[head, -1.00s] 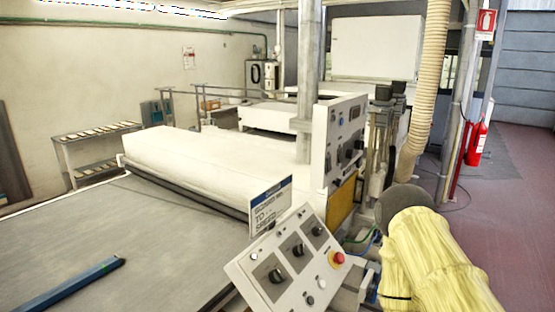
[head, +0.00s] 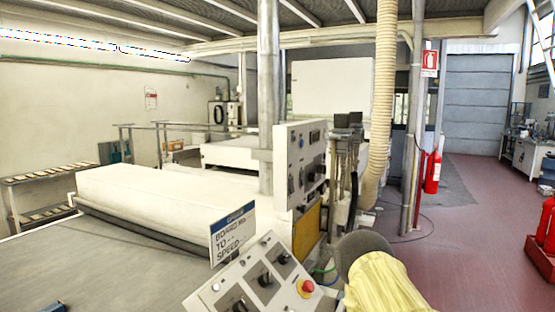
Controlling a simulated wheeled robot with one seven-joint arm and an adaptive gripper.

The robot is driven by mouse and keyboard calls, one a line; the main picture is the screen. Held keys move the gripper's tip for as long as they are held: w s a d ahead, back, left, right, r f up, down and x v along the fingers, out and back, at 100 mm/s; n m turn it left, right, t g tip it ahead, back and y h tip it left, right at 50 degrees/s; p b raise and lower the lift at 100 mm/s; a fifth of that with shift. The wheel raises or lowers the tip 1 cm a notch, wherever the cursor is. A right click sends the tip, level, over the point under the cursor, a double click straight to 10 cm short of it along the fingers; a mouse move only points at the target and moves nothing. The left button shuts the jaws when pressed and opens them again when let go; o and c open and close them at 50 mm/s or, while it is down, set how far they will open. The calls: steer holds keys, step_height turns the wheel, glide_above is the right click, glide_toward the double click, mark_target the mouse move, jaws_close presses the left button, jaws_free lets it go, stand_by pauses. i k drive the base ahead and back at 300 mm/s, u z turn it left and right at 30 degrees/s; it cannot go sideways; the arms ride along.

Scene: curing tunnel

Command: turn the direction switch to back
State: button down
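A tilted white control box (head: 250,287) stands at the bottom middle of the head view. It carries several black rotary knobs, among them an upper knob (head: 283,258), a middle knob (head: 265,279) and a lower knob (head: 240,304) near the frame's bottom edge. A red button (head: 306,287) sits at its right side. The knob labels are too small to read, so I cannot tell which is the direction switch or how it is set. My arm, in a yellow cover, shows at the bottom right beside the box. My gripper is out of view.
A sign (head: 232,234) stands behind the box. A taller machine panel (head: 305,165) with controls rises beyond it. The conveyor bed (head: 90,270) fills the lower left. A fire extinguisher (head: 432,172) stands at the right, with open red floor (head: 470,240) around it.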

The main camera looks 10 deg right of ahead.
mark_target(265, 280)
steer(key=z, duration=0.6)
steer(key=i, duration=1.35)
steer(key=u, duration=0.45)
